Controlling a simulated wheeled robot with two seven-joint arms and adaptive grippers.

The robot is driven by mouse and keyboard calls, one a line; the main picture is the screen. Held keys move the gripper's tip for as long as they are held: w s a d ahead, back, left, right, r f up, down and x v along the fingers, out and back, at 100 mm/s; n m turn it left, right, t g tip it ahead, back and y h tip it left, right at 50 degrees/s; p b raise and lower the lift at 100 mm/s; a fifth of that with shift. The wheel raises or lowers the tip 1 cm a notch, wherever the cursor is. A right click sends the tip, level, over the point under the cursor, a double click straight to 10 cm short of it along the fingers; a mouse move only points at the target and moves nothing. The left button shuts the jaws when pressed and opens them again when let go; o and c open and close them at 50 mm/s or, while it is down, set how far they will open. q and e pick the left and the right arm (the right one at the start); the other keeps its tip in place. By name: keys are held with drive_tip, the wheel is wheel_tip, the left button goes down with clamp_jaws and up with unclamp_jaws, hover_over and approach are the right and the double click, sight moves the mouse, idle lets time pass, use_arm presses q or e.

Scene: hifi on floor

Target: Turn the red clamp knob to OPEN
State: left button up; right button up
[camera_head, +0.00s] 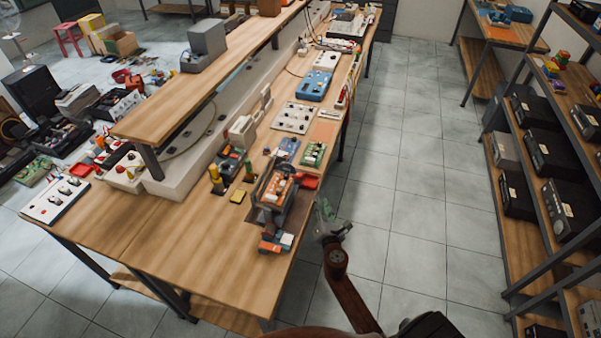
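A dark-framed fixture (263,206) with an orange block (278,188) stands at the right edge of the wooden workbench (190,245). A red part (308,181) sticks out at its right side; it may be the clamp knob, but it is too small to tell, and no OPEN mark is readable. My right gripper (325,214) is beyond the bench edge over the floor, to the right of the fixture and apart from it. Its fingers are small and I cannot tell whether they are open. My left gripper is not in view.
A small red and blue item (275,243) lies in front of the fixture. A green board (313,154) and a yellow block (237,197) lie behind and left. A raised wooden shelf (190,85) runs along the bench. A rack (540,190) stands right; the tiled aisle (410,190) is clear.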

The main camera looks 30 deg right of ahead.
sight(300, 178)
drive_tip(key=w+a+r+n, duration=0.1)
drive_tip(key=w+n, duration=0.1)
drive_tip(key=n, duration=0.1)
drive_tip(key=w+a+r+n+t+y, duration=0.1)
drive_tip(key=w+r+n, duration=0.1)
drive_tip(key=w, duration=0.1)
drive_tip(key=w+a+r+n+t, duration=0.1)
drive_tip(key=w+r+n, duration=0.1)
drive_tip(key=n, duration=0.1)
drive_tip(key=shift+w+a+r+n+y, duration=0.2)
drive_tip(key=shift+a+n+y, duration=0.1)
drive_tip(key=shift+a+y, duration=0.1)
drive_tip(key=b+x, duration=0.1)
drive_tip(key=x, duration=0.3)
drive_tip(key=shift+w+d+f, duration=0.1)
drive_tip(key=shift+w+d, duration=0.05)
drive_tip(key=shift+w, duration=0.25)
drive_tip(key=shift+w+d, duration=0.15)
drive_tip(key=shift+w, duration=0.3)
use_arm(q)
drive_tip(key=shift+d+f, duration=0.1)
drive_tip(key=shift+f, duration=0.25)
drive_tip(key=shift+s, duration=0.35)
use_arm(e)
clamp_jaws()
